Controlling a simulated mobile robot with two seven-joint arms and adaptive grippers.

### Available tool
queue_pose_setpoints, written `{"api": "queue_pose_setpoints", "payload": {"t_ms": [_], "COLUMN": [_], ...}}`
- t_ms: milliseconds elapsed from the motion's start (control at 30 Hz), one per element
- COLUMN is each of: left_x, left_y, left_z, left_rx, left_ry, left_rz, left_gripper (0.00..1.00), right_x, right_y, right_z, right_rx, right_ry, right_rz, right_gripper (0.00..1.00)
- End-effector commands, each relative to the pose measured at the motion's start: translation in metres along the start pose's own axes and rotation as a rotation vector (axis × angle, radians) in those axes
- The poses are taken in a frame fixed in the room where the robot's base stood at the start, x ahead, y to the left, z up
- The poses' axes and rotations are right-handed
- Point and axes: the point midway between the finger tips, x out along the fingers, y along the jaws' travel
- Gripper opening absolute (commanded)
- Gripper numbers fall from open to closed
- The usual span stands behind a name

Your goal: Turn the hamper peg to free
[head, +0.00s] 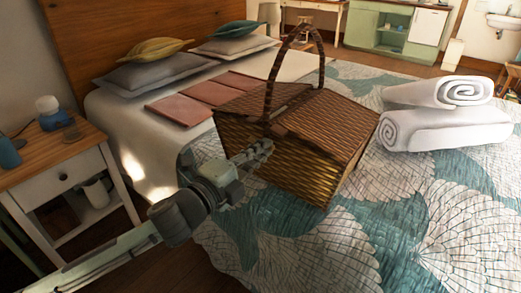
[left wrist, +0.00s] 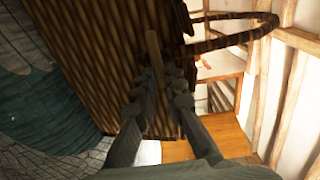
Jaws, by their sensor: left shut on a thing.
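The brown wicker hamper (head: 290,145) stands on the bed with its lid down and its hoop handle (head: 322,70) upright. My left gripper (head: 266,146) is at the hamper's near left side, just below the lid edge. In the left wrist view its two fingers (left wrist: 160,82) are closed around a small light wooden peg (left wrist: 153,48) on the wicker wall (left wrist: 95,55). The peg's outer end sticks out beyond the fingertips. Its lower part is hidden between the fingers. My right gripper cannot be made out.
Two rolled white towels (head: 445,130) lie on the bed to the right of the hamper. Folded pink cloths (head: 195,98) and pillows (head: 155,72) lie behind it. A nightstand (head: 50,155) with a lamp stands at left. The patterned quilt (head: 340,245) in front is clear.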

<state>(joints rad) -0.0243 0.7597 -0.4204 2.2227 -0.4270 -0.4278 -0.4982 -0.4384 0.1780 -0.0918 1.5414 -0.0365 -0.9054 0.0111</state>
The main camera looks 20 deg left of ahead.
Motion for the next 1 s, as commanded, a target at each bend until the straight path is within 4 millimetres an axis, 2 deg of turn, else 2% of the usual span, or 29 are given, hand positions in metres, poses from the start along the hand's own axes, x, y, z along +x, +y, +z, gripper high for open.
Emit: {"api": "queue_pose_setpoints", "payload": {"t_ms": [500,533,667,1000], "left_x": [0.0,0.0,0.0,-0.0018], "left_y": [0.0001,0.0001,0.0002,0.0007], "left_z": [-0.0003,-0.0003,-0.0002,0.0], "left_rx": [0.019,0.019,0.018,0.016], "left_ry": [0.001,0.001,0.001,0.0], "left_rz": [-0.001,-0.001,0.0,0.001], "left_gripper": [0.0,0.14,0.3,0.31], "right_x": [0.0001,0.0001,0.0001,-0.0003], "right_y": [-0.0001,-0.0001,-0.0001,0.0002], "right_z": [0.0,0.0,0.0,-0.0006], "right_rx": [0.0,0.0,0.0,0.0], "right_ry": [0.0,0.0,0.0,0.001], "right_rz": [0.0,0.0,0.0,0.0], "right_gripper": [0.4,0.4,0.4,0.4]}}
